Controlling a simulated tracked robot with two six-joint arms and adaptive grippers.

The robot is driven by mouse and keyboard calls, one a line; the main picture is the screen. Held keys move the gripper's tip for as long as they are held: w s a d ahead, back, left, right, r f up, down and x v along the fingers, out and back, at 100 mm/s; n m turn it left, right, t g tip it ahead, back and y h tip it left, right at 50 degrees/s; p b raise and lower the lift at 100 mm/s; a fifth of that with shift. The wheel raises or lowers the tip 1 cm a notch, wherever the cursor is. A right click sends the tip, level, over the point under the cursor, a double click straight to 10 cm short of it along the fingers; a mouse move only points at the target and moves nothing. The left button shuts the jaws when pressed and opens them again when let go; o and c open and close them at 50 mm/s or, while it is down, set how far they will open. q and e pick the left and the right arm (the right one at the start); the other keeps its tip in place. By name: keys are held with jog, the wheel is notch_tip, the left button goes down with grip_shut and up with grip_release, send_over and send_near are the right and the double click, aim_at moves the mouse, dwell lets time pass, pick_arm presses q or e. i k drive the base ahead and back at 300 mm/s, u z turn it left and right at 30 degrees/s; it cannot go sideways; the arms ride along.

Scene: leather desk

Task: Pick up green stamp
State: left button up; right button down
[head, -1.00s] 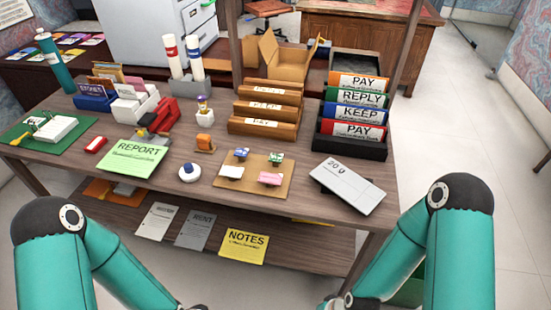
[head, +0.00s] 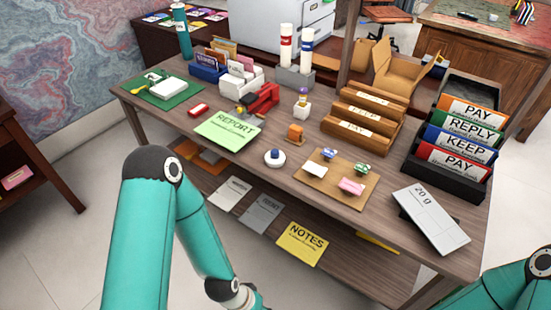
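The green stamp (head: 362,169) is small, with a green patterned top. It stands at the back right of a tan board (head: 341,200) on the desk. A blue-topped stamp (head: 329,154), a white piece (head: 315,172) and a pink piece (head: 352,187) share the board. My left arm comes in at the lower left, in front of the desk, and its gripper is below the picture edge. Only a link of my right arm shows in the lower right corner; its gripper is out of view. Nothing covers the green stamp.
A white 20 g scale (head: 431,219) lies right of the board, near the desk's front right. Wooden trays (head: 361,127) and a black folder rack (head: 444,178) stand behind. A white round item with a blue top (head: 274,157) and a green REPORT sheet (head: 228,130) are left.

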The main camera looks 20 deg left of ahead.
aim_at(360, 167)
jog(key=z, duration=2.3)
jog(key=i, duration=0.1)
jog(key=u, duration=3.75)
jog(key=k, duration=0.85)
jog(key=z, duration=0.85)
jog(key=i, duration=1)
jog(key=z, duration=0.05)
